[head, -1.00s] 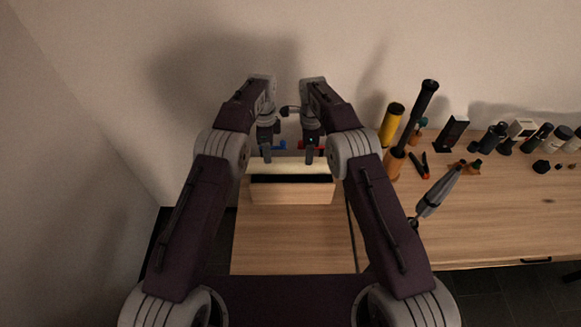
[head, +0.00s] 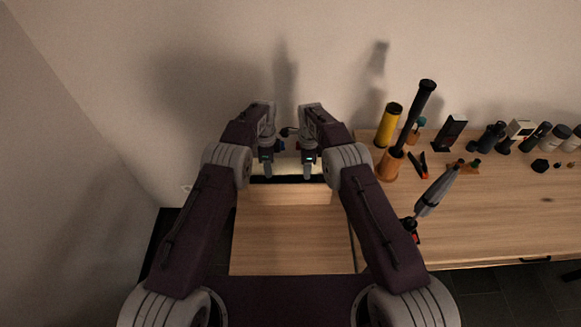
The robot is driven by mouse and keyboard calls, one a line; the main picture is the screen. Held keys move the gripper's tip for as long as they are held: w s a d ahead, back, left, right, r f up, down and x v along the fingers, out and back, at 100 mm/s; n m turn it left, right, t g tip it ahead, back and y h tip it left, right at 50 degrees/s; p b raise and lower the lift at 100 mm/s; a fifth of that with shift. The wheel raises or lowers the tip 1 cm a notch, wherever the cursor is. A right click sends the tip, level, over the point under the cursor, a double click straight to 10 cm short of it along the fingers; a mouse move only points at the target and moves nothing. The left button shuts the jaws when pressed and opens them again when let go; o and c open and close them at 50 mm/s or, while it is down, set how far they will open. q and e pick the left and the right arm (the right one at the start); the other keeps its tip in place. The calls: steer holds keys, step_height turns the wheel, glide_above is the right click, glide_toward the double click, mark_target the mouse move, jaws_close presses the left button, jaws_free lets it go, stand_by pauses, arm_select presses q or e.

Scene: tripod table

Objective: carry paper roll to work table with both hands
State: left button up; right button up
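A long cream piece (head: 287,163), which looks like the paper roll, lies crosswise along the top of a wooden block or holder (head: 290,195) with a black strip. My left gripper (head: 267,170) points down over the left part of the cream piece. My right gripper (head: 307,170) points down over its right part. Both grippers partly cover it. Whether the fingers touch the roll, and whether they are open or shut, is too small to tell.
The bare wooden table (head: 290,245) is clear in front of the holder. To the right, a longer wooden worktop (head: 500,220) carries a yellow cylinder (head: 388,128), a tall black-handled tool (head: 422,105), a grey tool (head: 437,190) and several small items along the wall.

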arm_select(q)
jaws_close()
arm_select(e)
jaws_close()
steer(key=shift+r, duration=0.1)
